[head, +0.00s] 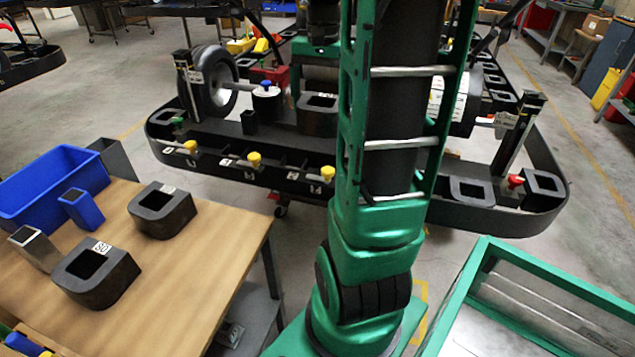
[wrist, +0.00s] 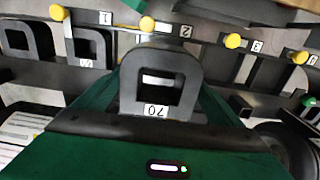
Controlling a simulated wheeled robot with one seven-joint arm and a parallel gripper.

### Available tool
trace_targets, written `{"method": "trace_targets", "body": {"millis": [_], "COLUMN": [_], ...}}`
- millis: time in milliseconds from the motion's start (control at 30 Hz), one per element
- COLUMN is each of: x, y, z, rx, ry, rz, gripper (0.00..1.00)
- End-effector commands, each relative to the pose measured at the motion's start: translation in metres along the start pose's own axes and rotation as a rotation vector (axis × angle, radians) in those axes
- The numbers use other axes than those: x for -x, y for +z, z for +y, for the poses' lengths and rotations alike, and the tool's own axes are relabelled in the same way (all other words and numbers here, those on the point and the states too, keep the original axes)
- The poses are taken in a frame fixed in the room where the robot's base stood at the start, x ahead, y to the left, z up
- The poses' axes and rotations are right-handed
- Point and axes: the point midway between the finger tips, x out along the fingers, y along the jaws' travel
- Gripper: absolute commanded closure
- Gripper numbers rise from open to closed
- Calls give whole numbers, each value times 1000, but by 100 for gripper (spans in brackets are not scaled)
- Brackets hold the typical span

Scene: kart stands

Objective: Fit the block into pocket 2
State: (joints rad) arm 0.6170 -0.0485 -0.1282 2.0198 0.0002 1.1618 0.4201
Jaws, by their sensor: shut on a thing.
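My gripper (wrist: 160,128) is shut on a black block with a square hole (wrist: 158,82). Its tag reads 70, upside down in the wrist view. In the head view the held block (head: 318,116) hangs over the black kart tray, just behind the row of yellow knobs. The label of pocket 2 (wrist: 186,31) and its yellow knob (wrist: 147,23) show just beyond the block in the wrist view. The block hides most of the pocket there. In the head view the pocket 2 knob (head: 328,172) stands in front of the block. I cannot tell whether the block touches the tray.
Labels 1, 3 and 4 with yellow knobs flank pocket 2. Other black blocks (head: 96,275) (head: 163,210) stand on the wooden table (head: 190,262) at left, with a blue bin (head: 50,185). A kart wheel (head: 214,80) stands left of the held block. A green-framed case (head: 470,285) is at lower right.

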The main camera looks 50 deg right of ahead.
Motion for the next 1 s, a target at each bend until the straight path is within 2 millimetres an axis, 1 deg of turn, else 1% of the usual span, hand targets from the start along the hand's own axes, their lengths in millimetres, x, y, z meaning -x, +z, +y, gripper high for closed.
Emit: {"method": "trace_targets", "body": {"millis": [167, 267, 367, 700, 800, 900, 1000], "x": [0, -7, -24, -99, -119, -133, -140], "y": [-4, -5, -5, -5, -5, -5, -6], "z": [6, 8, 8, 9, 8, 8, 8], "rx": [-12, -15, -16, -17, -16, -16, -16], "ry": [0, 1, 2, 3, 2, 1, 0], "rz": [0, -2, -4, -5, -4, -3, -1], "gripper": [47, 47, 47, 47, 47, 47, 47]}}
